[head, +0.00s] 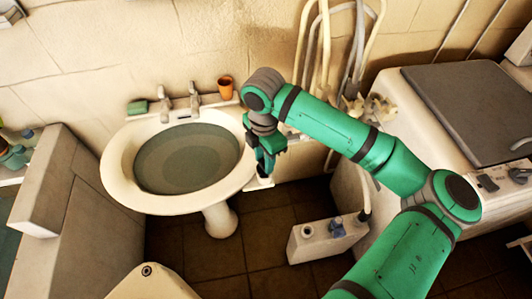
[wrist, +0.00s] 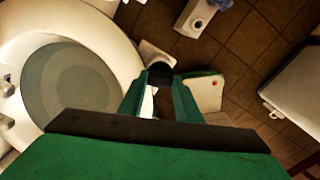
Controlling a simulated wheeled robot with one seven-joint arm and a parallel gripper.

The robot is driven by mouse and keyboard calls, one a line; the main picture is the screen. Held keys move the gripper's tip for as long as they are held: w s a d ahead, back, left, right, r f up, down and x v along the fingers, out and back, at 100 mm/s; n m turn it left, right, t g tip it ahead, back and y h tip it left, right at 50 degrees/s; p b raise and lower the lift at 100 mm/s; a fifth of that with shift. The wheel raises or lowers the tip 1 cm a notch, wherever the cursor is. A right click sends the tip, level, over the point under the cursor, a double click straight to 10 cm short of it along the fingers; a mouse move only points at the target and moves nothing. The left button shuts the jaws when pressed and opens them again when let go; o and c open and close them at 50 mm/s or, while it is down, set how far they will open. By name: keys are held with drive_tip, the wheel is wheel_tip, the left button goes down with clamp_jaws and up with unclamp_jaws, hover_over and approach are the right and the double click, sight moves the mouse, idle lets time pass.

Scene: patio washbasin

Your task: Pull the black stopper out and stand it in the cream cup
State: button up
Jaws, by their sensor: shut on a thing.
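My gripper (head: 264,172) is beside the right rim of the washbasin, pointing down. In the wrist view its fingers (wrist: 160,82) are shut on the black stopper (wrist: 160,74), which shows as a dark block between the fingertips. A pale cream shape (wrist: 152,53) lies just beyond the stopper, partly hidden by it; I cannot tell whether it is the cream cup. A cream piece (head: 260,184) also shows just below my gripper in the head view. Whether the stopper is clear of its seat is hidden.
The washbasin (head: 112,180) holds murky water. An orange cup (head: 225,88), taps (head: 195,100) and a green block (head: 138,107) stand at its back edge. A cream panel with a red dot (wrist: 205,92) is right of the fingers. A white container (head: 310,240) stands on the floor.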

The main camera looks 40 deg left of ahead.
drive_tip(key=shift+f, duration=0.65)
drive_tip(key=shift+f, duration=0.6)
idle(1.2)
drive_tip(key=o, duration=0.7)
drive_tip(key=shift+o, duration=0.2)
wheel_tip(320, 180, up, 11)
idle(0.9)
idle(0.5)
